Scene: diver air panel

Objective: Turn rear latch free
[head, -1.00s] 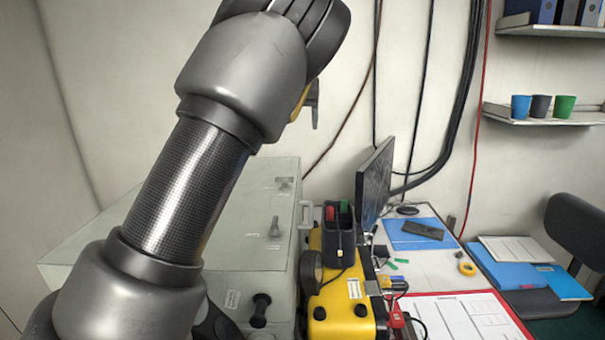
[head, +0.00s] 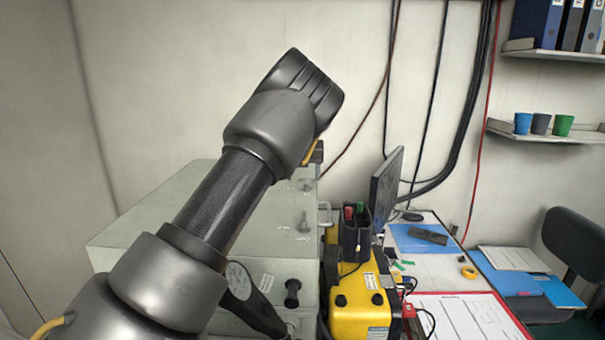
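The pale grey-green panel box (head: 140,228) stands at the left, partly behind my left arm. On its top a small grey upright latch (head: 303,223) shows near the right edge. Farther back, a rear latch (head: 307,185) shows faintly, just below my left gripper (head: 316,157). The gripper's fingers are mostly hidden behind the wrist, so I cannot tell whether they are open or touch the latch. My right gripper is not in view.
A black knob (head: 292,293) sits on the box's front. To the right are a yellow unit (head: 360,312), a dark pen holder (head: 355,240) and a monitor (head: 385,190). A desk with papers (head: 465,315) lies farther right. The wall behind carries hanging cables (head: 470,110).

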